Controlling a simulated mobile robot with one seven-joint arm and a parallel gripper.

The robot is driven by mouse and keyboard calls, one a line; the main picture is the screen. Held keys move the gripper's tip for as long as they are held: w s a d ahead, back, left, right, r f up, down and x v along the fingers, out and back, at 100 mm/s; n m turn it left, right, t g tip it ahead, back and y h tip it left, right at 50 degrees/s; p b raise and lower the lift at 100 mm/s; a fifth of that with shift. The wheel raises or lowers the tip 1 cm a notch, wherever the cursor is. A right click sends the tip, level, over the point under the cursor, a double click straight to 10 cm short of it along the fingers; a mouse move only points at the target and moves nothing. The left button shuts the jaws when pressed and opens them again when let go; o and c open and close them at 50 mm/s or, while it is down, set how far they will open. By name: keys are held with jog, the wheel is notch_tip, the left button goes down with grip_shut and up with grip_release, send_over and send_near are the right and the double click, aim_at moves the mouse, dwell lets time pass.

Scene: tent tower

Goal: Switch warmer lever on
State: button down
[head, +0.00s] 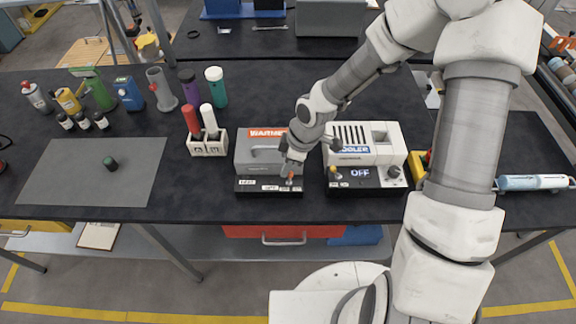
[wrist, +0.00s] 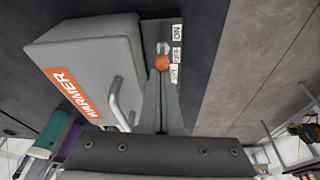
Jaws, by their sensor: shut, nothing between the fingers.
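The warmer (head: 258,160) is a grey box with an orange "WARMER" label, a front handle and a dark control strip. It also shows in the wrist view (wrist: 85,60), seen turned. Its lever with an orange knob (head: 290,177) stands on the strip; the knob shows in the wrist view (wrist: 161,62) beside small white labels, one reading ON. I cannot tell which setting the lever is at. My gripper (head: 288,167) is shut and empty over the strip. Its fingertips (wrist: 160,76) are right at the knob; I cannot tell whether they touch it.
A white cooler (head: 365,145) with a display reading OFF stands close to the right of the warmer. A holder (head: 207,146) with a red and a white bottle stands to the left. A grey mat (head: 70,180) lies farther left. The table's front edge is near.

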jog(key=shift+d, duration=0.55)
jog(key=shift+r, duration=0.1)
jog(key=shift+r+p, duration=0.75)
jog(key=shift+p, duration=0.15)
jog(key=a+r, duration=0.2)
jog(key=a, duration=0.2)
jog(key=d+r+p, duration=0.1)
jog(key=d+r, duration=0.5)
jog(key=r, duration=0.1)
jog(key=shift+d+p, duration=0.3)
jog(key=shift+d, duration=0.1)
